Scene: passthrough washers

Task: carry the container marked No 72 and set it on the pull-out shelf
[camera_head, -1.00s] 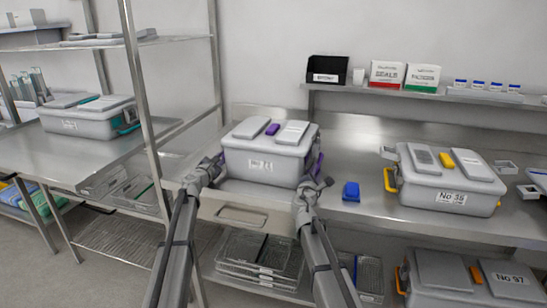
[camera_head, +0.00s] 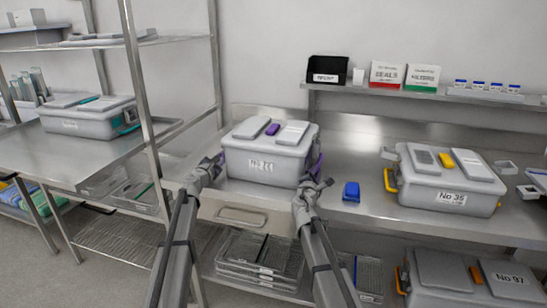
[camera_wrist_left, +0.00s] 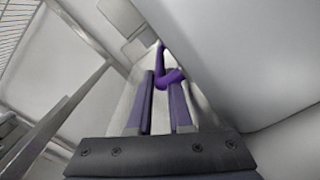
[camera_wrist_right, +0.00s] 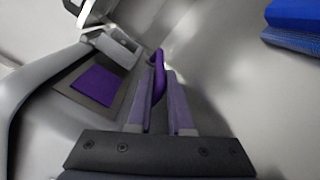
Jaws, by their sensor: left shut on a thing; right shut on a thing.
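A grey container (camera_head: 240,158) with purple side handles and a purple lid catch stands level at the steel counter, mid-view; the number on its label is too blurred to read surely. My left gripper (camera_head: 216,168) is shut on its left handle, and the purple handle shows between the fingers in the left wrist view (camera_wrist_left: 166,77). My right gripper (camera_head: 318,184) is shut on its right handle, also seen in the right wrist view (camera_wrist_right: 158,80). A panel with a pull handle (camera_head: 242,215), perhaps the pull-out shelf, is below the container. I cannot tell whether the container touches the surface.
A blue block (camera_head: 351,191) lies right of the container. A container marked No 35 (camera_head: 430,195) with yellow handles stands further right, and one marked No 97 (camera_head: 440,272) is below. A rack post (camera_head: 143,100) rises at left. Stacked wire trays (camera_head: 262,258) lie underneath.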

